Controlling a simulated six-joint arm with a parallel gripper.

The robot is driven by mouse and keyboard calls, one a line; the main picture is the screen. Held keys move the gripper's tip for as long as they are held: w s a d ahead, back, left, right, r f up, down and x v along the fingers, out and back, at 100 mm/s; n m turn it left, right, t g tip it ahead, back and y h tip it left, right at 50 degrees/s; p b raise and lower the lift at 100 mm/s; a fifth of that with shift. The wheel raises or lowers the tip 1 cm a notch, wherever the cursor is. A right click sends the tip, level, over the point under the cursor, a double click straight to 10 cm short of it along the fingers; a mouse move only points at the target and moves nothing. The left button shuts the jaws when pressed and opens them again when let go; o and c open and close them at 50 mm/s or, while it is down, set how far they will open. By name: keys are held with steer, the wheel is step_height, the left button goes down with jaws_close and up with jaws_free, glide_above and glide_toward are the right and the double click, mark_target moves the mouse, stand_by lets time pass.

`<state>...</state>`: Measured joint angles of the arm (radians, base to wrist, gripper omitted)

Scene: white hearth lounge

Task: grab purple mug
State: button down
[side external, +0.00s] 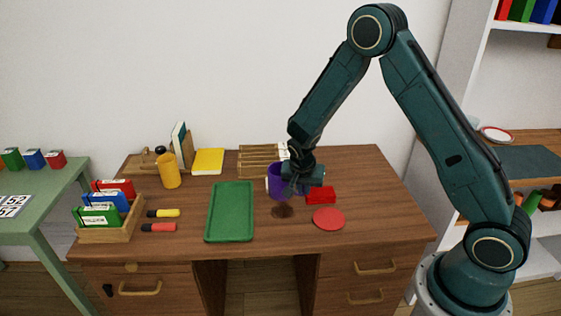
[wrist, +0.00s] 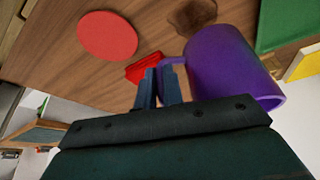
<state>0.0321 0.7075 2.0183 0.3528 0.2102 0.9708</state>
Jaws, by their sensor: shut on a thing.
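In the wrist view the two fingertips of my gripper (wrist: 160,86) are close together at the handle; the exact contact is partly hidden.
A red block (side external: 320,195) and a round red coaster (side external: 328,218) lie right of the mug. A green tray (side external: 230,212) lies left. A wooden rack (side external: 256,160) stands behind. The front right desk is clear.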

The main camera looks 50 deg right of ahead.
step_height(320, 180, up, 13)
steer(key=shift+r, duration=0.2)
steer(key=shift+s, duration=0.1)
stand_by(0.8)
